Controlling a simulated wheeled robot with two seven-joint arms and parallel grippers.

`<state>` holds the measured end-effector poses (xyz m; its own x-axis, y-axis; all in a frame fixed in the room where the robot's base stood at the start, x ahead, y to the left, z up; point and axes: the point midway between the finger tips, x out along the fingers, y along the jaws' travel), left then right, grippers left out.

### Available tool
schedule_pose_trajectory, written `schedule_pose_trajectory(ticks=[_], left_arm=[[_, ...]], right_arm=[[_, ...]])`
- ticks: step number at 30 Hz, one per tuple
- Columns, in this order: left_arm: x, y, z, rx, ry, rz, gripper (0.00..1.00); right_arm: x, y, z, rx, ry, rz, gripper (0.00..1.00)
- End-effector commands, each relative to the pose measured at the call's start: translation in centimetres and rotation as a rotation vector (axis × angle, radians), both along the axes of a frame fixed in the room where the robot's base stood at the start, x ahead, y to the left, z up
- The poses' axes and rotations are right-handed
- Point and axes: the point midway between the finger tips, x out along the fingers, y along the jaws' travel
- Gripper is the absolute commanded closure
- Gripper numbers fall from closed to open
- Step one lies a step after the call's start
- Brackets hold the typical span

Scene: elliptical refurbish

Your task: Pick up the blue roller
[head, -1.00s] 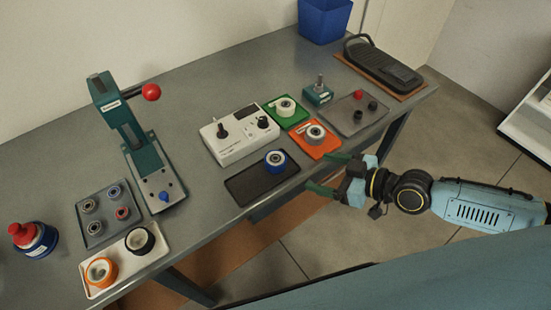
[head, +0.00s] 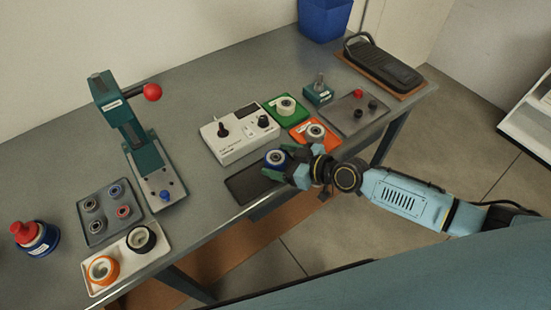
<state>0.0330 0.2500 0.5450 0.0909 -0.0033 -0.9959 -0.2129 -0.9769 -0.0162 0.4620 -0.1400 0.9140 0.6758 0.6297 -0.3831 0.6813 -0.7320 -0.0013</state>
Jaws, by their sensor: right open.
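The blue roller (head: 276,158), a blue ring with a pale hub, sits on the black tray (head: 246,185) near the table's front edge. My right gripper (head: 277,164) comes in from the right and is at the roller, with green fingertips beside it. Its jaws are open, and part of the roller's right side is hidden by the fingers. I cannot tell whether a finger touches the roller. My left gripper is not in view.
The white control box (head: 237,134) stands just behind the black tray. The orange mat (head: 327,140) with a roller and the green mat (head: 275,112) lie to the right. A teal press (head: 137,140) stands to the left, near a grey tray of bearings (head: 109,213).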

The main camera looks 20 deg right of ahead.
Motion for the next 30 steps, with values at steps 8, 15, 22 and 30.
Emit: schedule_pose_trajectory(ticks=[8,15,22,30], left_arm=[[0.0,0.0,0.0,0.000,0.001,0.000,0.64],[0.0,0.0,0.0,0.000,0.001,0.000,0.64],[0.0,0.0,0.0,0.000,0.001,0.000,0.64],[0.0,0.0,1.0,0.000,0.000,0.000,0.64]], right_arm=[[0.2,0.1,-0.1,-0.001,0.000,0.000,0.25],[0.1,0.1,-0.1,-0.001,-0.001,0.000,0.57],[0.2,0.1,0.0,0.000,-0.001,0.000,0.73],[0.2,0.1,1.6,0.000,-0.003,0.001,0.73]])
